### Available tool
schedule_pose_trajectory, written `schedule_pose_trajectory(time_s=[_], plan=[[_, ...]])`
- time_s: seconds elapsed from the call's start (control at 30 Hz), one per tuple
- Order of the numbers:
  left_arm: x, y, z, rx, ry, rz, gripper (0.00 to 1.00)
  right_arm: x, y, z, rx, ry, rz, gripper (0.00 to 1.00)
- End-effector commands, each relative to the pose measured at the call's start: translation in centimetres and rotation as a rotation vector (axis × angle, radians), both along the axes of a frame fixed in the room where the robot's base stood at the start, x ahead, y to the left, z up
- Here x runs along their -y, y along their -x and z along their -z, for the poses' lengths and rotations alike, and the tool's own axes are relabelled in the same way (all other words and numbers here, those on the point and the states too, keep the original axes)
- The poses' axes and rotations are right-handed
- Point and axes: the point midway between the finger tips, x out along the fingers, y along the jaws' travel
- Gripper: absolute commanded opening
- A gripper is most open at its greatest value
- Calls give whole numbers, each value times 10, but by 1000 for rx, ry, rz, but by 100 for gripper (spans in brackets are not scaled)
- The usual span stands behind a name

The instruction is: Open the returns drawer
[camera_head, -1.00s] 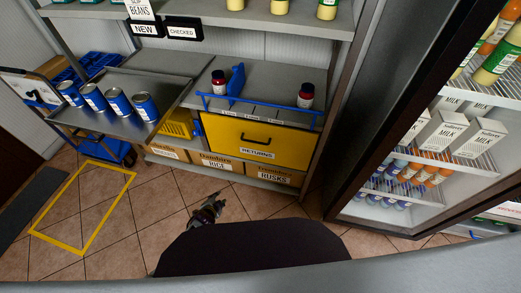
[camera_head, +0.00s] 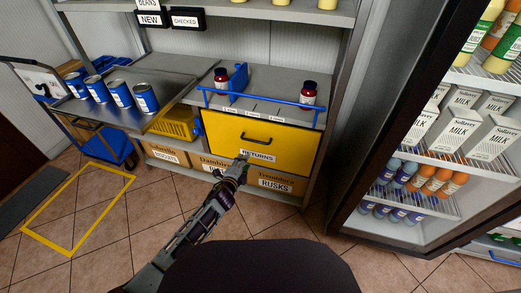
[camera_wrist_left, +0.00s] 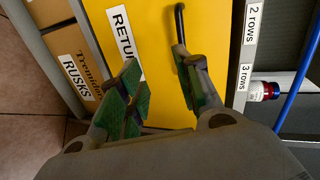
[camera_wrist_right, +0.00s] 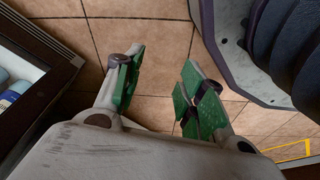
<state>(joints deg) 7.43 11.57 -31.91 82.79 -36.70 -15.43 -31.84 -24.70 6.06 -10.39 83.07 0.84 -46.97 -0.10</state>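The returns drawer (camera_head: 222,148) has a yellow front with a white RETURNS label (camera_head: 257,156) and a black bar handle (camera_head: 262,141). It looks shut in the shelf unit. My left gripper (camera_head: 243,160) is in front of the drawer, near the label and a little below the handle. In the left wrist view the left gripper (camera_wrist_left: 165,85) is open, with the black handle (camera_wrist_left: 180,25) beyond the right finger and the label (camera_wrist_left: 125,38) beyond the left finger. No contact with the handle is clear. My right gripper (camera_wrist_right: 160,90) is open and empty above the tiled floor.
Boxes of rusks (camera_head: 276,184) and rice stand below the drawer. A trolley with blue cans (camera_head: 119,94) is at left; the fridge (camera_head: 372,160) is at right.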

Motion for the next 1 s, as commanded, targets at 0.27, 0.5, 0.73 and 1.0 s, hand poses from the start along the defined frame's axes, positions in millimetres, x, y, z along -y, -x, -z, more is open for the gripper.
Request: schedule_pose_trajectory(time_s=[0.27,0.5,0.73,1.0], plan=[[16,-9,-27,96,-54,43,34,-2,-9,2,6,-2,0,40],[17,-10,-31,103,-59,46,34,-2,-9,0,6,-2,0,40],[17,-10,-30,102,-57,45,34,-2,-9,0,6,-2,0,40],[21,-8,-27,101,-58,45,34,-5,-11,-6,1,-5,-1,40]])
